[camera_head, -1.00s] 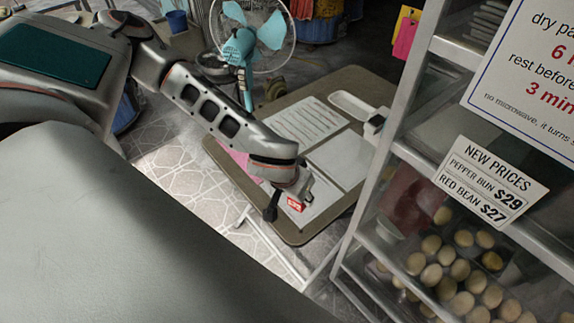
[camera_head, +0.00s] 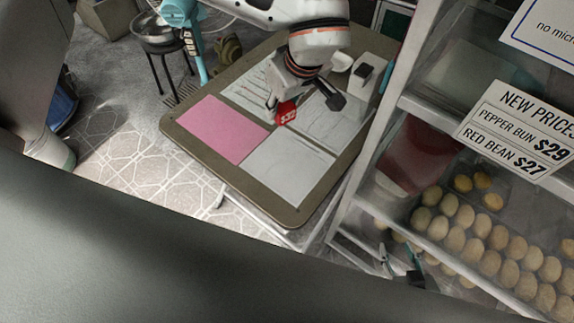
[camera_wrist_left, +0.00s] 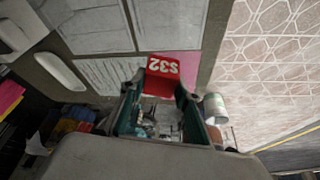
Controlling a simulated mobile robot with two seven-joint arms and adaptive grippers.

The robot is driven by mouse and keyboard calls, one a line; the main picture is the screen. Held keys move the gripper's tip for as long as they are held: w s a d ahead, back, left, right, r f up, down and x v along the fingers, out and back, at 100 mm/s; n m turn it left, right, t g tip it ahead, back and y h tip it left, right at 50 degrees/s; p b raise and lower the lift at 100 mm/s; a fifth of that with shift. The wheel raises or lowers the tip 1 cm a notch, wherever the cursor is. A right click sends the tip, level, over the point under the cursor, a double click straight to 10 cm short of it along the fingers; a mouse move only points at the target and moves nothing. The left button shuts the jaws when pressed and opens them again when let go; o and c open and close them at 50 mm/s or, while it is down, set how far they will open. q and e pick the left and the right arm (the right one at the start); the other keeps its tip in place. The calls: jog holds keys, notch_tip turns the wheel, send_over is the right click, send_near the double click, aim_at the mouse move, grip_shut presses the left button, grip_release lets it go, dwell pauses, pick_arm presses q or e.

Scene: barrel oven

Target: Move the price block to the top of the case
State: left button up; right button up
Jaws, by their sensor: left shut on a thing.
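The price block (camera_head: 287,113) is a small red block marked "$32". My left gripper (camera_head: 301,104) is shut on it, above the papers on the table. In the left wrist view the block (camera_wrist_left: 160,76) sits between the teal fingers, its number upside down. The case (camera_head: 402,180) is a metal-framed glass display case at the right, with rows of buns inside. Its top is out of view. My right gripper (camera_head: 400,267) shows small at the case's lower front, its two fingers apart, with nothing seen between them.
The brown-rimmed table (camera_head: 182,136) holds a pink sheet (camera_head: 222,128) and white papers (camera_head: 288,170). A white device (camera_head: 370,72) stands at its far right. A "NEW PRICES" sign (camera_head: 520,130) hangs on the case. A fan and stool stand behind at the left.

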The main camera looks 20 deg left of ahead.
pick_arm(q)
jog(key=s+d+r+n+g+b, duration=0.1)
jog(key=s+d+r+n, duration=0.15)
jog(key=d, duration=0.25)
jog(key=shift+n+y, duration=0.35)
jog(key=shift+y, duration=0.05)
jog(key=f, duration=1.5)
jog(key=shift+w+a+b, duration=0.2)
jog(key=shift+w+b, duration=0.05)
jog(key=shift+b, duration=0.1)
jog(key=shift+f, duration=2.3)
pick_arm(e)
jog(key=shift+s+a+f, duration=0.15)
jog(key=shift+f, duration=0.5)
jog(key=shift+s+a+f, duration=0.1)
jog(key=shift+s+f, duration=0.05)
jog(key=shift+f, duration=0.45)
pick_arm(q)
jog(key=shift+f, duration=0.1)
jog(key=o, duration=0.7)
jog(key=shift+f, duration=0.1)
jog(key=o, duration=0.4)
pick_arm(e)
jog(key=shift+f, duration=0.1)
